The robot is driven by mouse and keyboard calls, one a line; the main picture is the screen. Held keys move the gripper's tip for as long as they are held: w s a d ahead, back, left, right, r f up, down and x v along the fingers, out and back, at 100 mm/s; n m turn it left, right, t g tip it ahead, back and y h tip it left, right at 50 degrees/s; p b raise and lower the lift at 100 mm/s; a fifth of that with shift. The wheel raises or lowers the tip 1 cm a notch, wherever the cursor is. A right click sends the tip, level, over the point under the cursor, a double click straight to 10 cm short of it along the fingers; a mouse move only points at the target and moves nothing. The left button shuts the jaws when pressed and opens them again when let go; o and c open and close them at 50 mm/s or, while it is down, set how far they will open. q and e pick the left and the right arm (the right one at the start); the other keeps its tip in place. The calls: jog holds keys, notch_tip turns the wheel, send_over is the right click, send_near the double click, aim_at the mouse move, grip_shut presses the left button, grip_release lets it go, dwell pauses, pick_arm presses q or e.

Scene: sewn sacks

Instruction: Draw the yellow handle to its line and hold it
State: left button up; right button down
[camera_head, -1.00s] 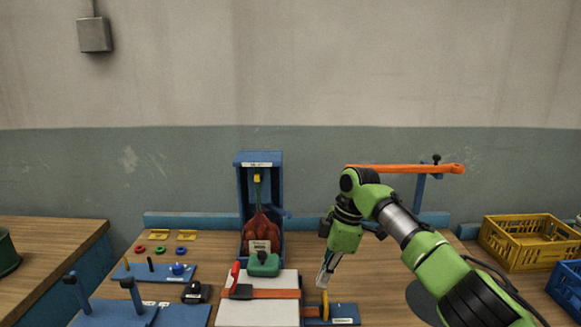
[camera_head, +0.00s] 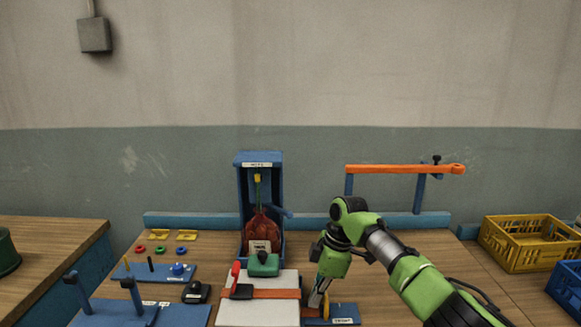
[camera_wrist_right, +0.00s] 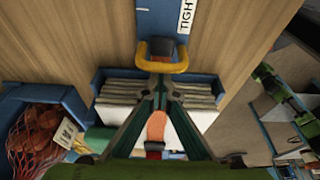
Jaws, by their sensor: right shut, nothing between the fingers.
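The yellow handle (camera_head: 326,311) stands at the right end of an orange strap (camera_head: 275,294) that crosses a pale stack (camera_head: 258,313). In the wrist view the handle (camera_wrist_right: 180,62) is a U-shaped loop over a blue strip (camera_wrist_right: 161,19) marked TIGHT. My right gripper (camera_head: 315,301) points down beside the handle in the head view. In the wrist view its fingertips (camera_wrist_right: 161,79) meet just at the near side of the loop, shut and empty; I cannot tell whether they touch it. My left gripper is not in view.
A red lever (camera_head: 236,272) and a green block (camera_head: 263,265) stand by the stack. Behind is a blue stand (camera_head: 243,200) with a red net sack (camera_head: 262,228). An orange bar (camera_head: 405,168) stands at the back right. Yellow (camera_head: 515,255) and blue crates lie far right.

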jog(key=shift+d, duration=0.5)
dwell(0.4)
jog(key=shift+d, duration=0.2)
jog(key=shift+d+p, duration=0.65)
jog(key=shift+d, duration=0.35)
jog(key=shift+d+p, duration=0.45)
jog(key=shift+d, duration=0.85)
